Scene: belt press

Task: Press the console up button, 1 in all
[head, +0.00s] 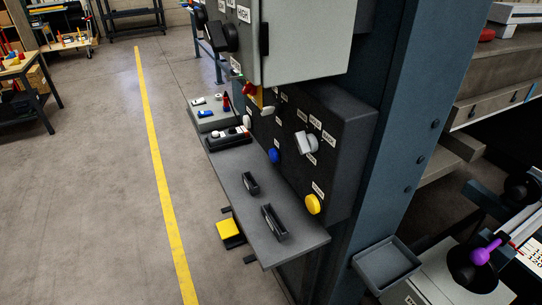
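A dark console panel (345,128) is fixed beside the blue column in the head view. Its face carries a yellow round button (313,204), a blue round button (274,156) and a grey rotary knob (306,143). A small grey box (206,117) further back has white and blue controls on top. Neither of my grippers can be made out in the head view.
A grey shelf (236,190) with two black handles juts out below the panel. A grey cabinet (305,45) hangs above it. The floor at left is clear along a yellow line (150,130).

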